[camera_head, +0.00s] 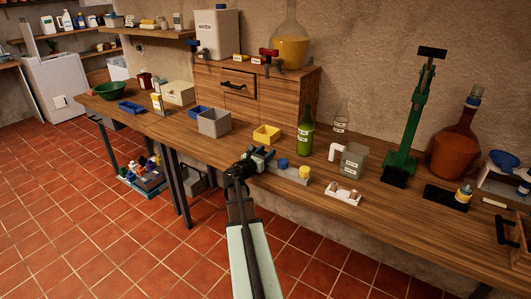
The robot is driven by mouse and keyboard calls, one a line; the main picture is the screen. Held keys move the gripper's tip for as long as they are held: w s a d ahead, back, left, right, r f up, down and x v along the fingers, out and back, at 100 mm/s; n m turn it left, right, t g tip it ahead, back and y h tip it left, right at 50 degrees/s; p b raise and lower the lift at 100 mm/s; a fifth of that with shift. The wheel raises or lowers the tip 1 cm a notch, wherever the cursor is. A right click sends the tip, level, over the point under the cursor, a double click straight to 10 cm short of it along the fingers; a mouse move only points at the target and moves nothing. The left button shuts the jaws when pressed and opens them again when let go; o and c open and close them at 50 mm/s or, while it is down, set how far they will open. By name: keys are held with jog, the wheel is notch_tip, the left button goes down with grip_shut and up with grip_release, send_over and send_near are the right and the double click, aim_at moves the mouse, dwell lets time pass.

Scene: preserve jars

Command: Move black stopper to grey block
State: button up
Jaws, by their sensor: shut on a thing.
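The grey block (294,178) lies on the bench just right of my gripper. A blue stopper (283,163) and a yellow stopper (305,172) sit on it. My dark gripper (263,157) is at the block's left end, shut on a small dark thing that seems to be the black stopper. The stopper barely stands out from the dark fingers. Whether it touches the block is hidden by the gripper and arm.
A yellow bin (267,135) stands behind my gripper and a green bottle (306,131) behind the block. A grey jug (353,160) and a white tray (343,197) stand to the right. A grey bin (214,123) is to the left. The bench's front edge is close by.

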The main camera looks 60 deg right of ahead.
jog(key=o, duration=1)
jog(key=shift+a, duration=0.15)
jog(key=a, duration=1.3)
jog(key=shift+a, duration=0.25)
jog(key=s+a+f+m+g+y, duration=0.1)
jog(key=a+f+m+y, duration=0.2)
jog(key=a+f, duration=0.65)
jog(key=s+a+f+m+y, duration=0.25)
jog(key=a+f, duration=0.45)
jog(key=f, duration=0.6)
jog(key=s+a+f+m+g+y, duration=0.1)
jog(key=a+f+m+y, duration=0.25)
jog(key=a+f, duration=0.6)
jog(key=s+a+f+m+g+y, duration=0.1)
jog(key=s+a+f+m+y, duration=0.2)
jog(key=s+a+f, duration=0.2)
jog(key=s+a+f+m+g+y, duration=0.2)
jog(key=s+a+f, duration=0.3)
jog(key=s+a, duration=0.4)
jog(key=s+a+f+m+g+y, duration=0.1)
jog(key=s+a+f+m+y, duration=0.3)
jog(key=a, duration=0.8)
jog(key=shift+s+f+g, duration=0.2)
jog(key=shift+s+f, duration=0.35)
jog(key=shift+s, duration=0.35)
jog(key=shift+s+f+g, duration=0.2)
jog(key=shift+s+f, duration=0.3)
jog(key=shift+s, duration=0.35)
